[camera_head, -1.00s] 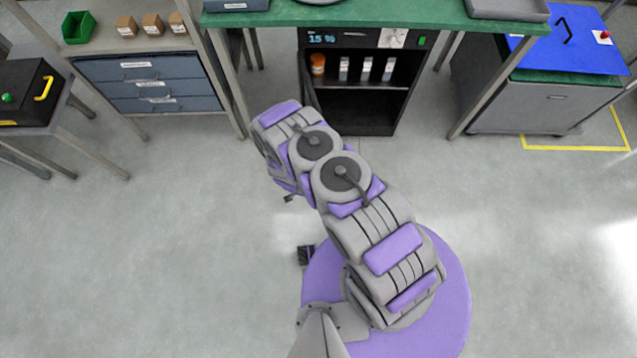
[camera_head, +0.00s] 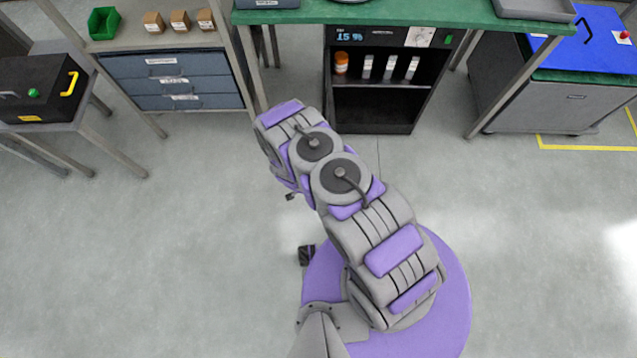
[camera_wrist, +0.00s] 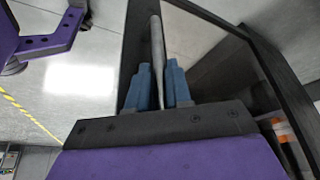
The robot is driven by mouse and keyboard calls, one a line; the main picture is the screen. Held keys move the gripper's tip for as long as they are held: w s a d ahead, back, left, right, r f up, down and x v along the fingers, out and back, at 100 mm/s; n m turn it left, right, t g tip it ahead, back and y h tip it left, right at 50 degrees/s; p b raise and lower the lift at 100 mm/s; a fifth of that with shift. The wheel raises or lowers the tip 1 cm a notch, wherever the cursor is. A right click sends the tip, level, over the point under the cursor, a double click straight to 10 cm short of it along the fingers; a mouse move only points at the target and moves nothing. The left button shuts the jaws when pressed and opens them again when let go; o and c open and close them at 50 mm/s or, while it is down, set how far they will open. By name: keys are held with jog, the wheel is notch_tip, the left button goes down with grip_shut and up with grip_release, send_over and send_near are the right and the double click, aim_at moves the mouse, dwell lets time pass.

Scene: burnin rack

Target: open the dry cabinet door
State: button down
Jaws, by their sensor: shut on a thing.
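The dry cabinet (camera_head: 375,126) is a black box under the green bench, with a lit "15 %" display and two visible shelf levels. Its interior shows in the head view, and I cannot make out the door there. In the wrist view the door (camera_wrist: 136,45) is a black frame around a clear pane, with a grey bar handle (camera_wrist: 156,35). My gripper (camera_wrist: 158,72) has its blue fingers on both sides of this handle, shut on it. In the head view my arm hides the gripper.
An orange bottle (camera_head: 341,64) and several white-labelled vials stand inside the cabinet. A drawer unit (camera_head: 175,80) stands at left, and a table with a black case (camera_head: 40,92) stands farther left. A grey cabinet (camera_head: 535,100) stands at right. The floor around my base is clear.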

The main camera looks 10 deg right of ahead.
jog(key=c, duration=1.1)
grip_release()
jog(key=shift+w+a, duration=0.15)
jog(key=shift+a, duration=0.05)
jog(key=shift+r, duration=0.15)
jog(key=p+v, duration=0.3)
jog(key=v, duration=1.4)
jog(key=shift+a+p, duration=0.1)
jog(key=shift+p, duration=0.25)
